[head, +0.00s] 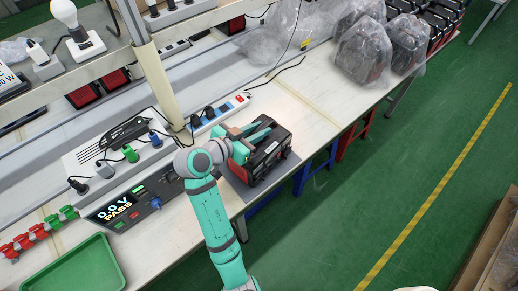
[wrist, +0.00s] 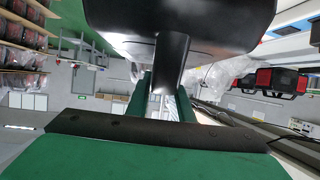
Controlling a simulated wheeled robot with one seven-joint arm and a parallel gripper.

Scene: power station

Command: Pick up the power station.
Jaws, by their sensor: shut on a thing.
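The power station (head: 268,160) is a black box with red trim, at the front edge of the workbench in the head view. My gripper (head: 257,131), with teal fingers, is over its top and shut on it, seemingly at its handle. In the wrist view, a large black part of the power station (wrist: 180,18) fills the top, and a dark stem runs down between my green fingers. The exact contact is partly hidden. The power station sits on or just above a grey mat (head: 245,191); I cannot tell which.
The white workbench (head: 316,98) holds a tester reading "0.0 V PASS" (head: 118,208) and a power strip (head: 221,112) left of the power station. A green tray (head: 78,268) lies at lower left. Bagged units (head: 364,52) stand farther back. Green floor is open at right.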

